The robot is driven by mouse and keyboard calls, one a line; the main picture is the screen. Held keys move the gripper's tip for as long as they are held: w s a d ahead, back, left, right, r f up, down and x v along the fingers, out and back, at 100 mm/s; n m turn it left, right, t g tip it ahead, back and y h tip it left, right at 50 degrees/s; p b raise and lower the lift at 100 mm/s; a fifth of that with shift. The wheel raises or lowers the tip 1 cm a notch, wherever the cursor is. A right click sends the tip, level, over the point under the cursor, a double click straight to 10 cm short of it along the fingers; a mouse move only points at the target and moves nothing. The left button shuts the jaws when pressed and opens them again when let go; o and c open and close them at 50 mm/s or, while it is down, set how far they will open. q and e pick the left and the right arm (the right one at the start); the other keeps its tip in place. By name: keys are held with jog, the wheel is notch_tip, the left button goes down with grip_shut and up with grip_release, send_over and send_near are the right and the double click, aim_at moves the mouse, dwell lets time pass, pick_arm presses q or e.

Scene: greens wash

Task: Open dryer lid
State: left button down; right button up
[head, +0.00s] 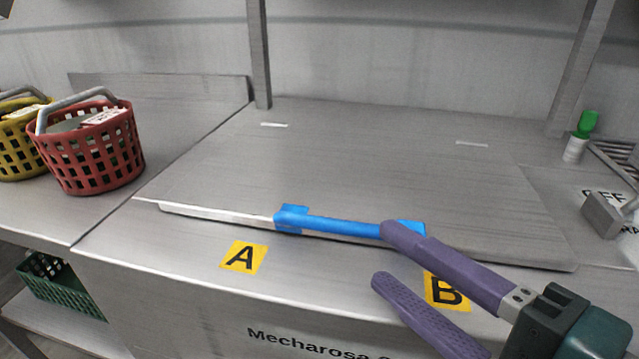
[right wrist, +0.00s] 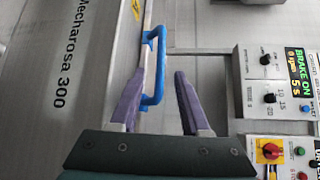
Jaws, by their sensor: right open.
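The dryer lid (head: 350,170) is a broad flat metal panel lying down on the counter machine. A blue bar handle (head: 345,226) runs along its front edge; it also shows in the right wrist view (right wrist: 161,65). My right gripper (head: 384,252) is open at the right end of the handle. Its upper purple finger overlaps the handle's right end in the head view, and the lower finger is in front of it. In the right wrist view the handle bar shows between the two spread fingers. I cannot tell whether either finger touches it. My left gripper is not in view.
A red basket (head: 95,155) and a yellow basket (head: 15,150) stand on the left counter. A green crate (head: 62,285) is below. A green-capped bottle (head: 580,135) stands at the right. A control panel (right wrist: 285,85) shows in the right wrist view. Posts rise behind the lid.

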aim_at(352, 233)
jog(key=x, duration=0.7)
jog(key=shift+w+a, duration=0.25)
jog(key=shift+w, duration=0.05)
grip_shut()
dwell(1.0)
